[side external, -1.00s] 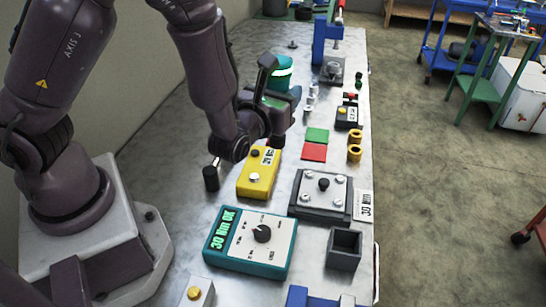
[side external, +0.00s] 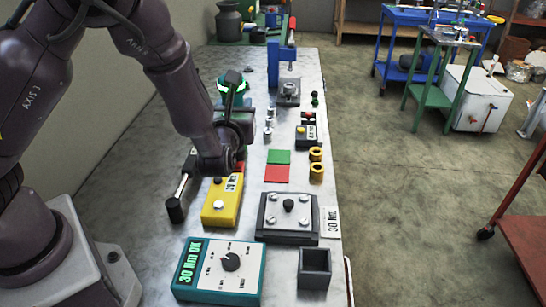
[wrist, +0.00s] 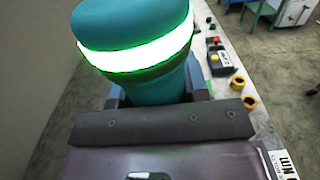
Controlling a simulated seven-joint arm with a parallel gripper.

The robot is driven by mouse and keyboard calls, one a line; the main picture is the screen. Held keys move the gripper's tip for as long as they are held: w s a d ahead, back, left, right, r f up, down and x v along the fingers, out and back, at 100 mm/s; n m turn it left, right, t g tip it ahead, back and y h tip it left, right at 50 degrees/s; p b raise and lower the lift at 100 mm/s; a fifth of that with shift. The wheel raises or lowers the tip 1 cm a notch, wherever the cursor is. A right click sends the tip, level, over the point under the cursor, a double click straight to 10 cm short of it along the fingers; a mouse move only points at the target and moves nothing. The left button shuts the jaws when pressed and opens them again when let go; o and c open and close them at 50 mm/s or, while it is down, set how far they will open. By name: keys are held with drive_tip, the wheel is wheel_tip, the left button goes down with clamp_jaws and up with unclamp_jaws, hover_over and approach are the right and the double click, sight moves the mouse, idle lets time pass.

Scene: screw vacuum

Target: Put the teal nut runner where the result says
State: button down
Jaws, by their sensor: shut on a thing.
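The teal nut runner (side external: 231,78) is in my gripper (side external: 238,112), above the left side of the bench. In the wrist view the nut runner (wrist: 140,22) fills the upper middle, with a bright white-green glowing band around it. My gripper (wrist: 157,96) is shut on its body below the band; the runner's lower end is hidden. The teal tester (side external: 222,283) at the front shows "30 Nm OK" in green on its display (side external: 190,262). A green square (side external: 279,157) and a red square (side external: 276,174) lie flat on the bench, both bare.
A yellow button box (side external: 222,203) stands below my wrist. A dark bolted plate (side external: 288,220), an open dark box (side external: 314,271), brass rings (side external: 316,171) and a small black button box (side external: 306,135) stand nearby. A blue press (side external: 274,65) rises at the back.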

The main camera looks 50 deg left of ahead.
drive_tip(key=w+a+f, duration=0.1)
drive_tip(key=w+f, duration=1.1)
drive_tip(key=shift+w+a+f, duration=0.15)
drive_tip(key=shift+w, duration=0.25)
